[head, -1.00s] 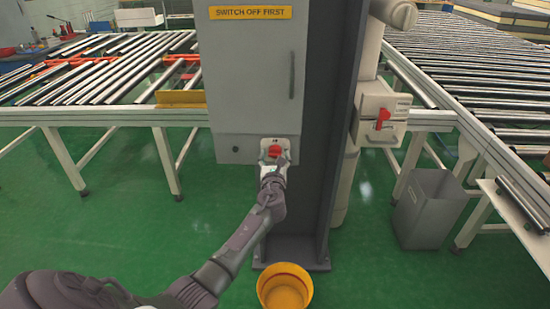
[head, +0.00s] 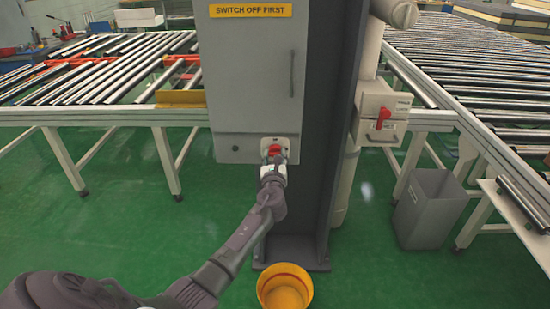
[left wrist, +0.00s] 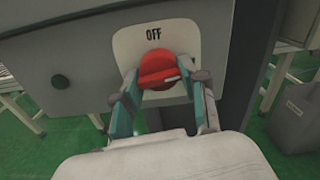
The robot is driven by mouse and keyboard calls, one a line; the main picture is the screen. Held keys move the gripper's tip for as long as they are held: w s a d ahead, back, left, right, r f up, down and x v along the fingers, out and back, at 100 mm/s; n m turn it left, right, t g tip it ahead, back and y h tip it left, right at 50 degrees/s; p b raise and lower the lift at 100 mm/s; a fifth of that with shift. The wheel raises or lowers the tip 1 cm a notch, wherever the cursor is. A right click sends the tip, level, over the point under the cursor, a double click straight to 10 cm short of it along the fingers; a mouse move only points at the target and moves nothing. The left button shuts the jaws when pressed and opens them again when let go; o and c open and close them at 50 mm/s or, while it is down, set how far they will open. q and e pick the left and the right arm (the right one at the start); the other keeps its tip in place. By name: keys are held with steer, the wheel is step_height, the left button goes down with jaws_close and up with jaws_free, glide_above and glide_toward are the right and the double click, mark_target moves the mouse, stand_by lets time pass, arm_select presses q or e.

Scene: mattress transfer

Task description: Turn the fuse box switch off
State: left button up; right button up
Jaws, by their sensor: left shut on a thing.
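The fuse box (head: 252,75) is a grey cabinet on a dark column, with a yellow "SWITCH OFF FIRST" label (head: 250,11). Its red rotary switch (head: 274,150) sits on a pale plate at the lower right. In the left wrist view the red knob (left wrist: 158,70) lies below the word OFF, its white mark pointing right and slightly up. My left gripper (left wrist: 160,82) has its two fingers on either side of the knob and is shut on it. In the head view the left gripper (head: 273,158) partly covers the switch. My right gripper is not in view.
A second box with a red handle (head: 383,117) is on the right of the column. Roller conveyors (head: 100,75) stand left and right. A yellow bucket (head: 285,288) is at the column's foot, and a grey bin (head: 428,210) stands at right.

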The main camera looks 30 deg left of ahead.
arm_select(q)
steer(key=n+b, duration=0.4)
steer(key=n, duration=0.5)
steer(key=shift+f, duration=0.2)
steer(key=n+b, duration=0.2)
steer(key=n, duration=0.1)
steer(key=shift+d+r+n+b, duration=0.15)
steer(key=shift+n+b, duration=0.7)
steer(key=shift+n, duration=1.25)
steer(key=o, duration=1.2)
steer(key=shift+r, duration=0.1)
steer(key=shift+c, duration=0.2)
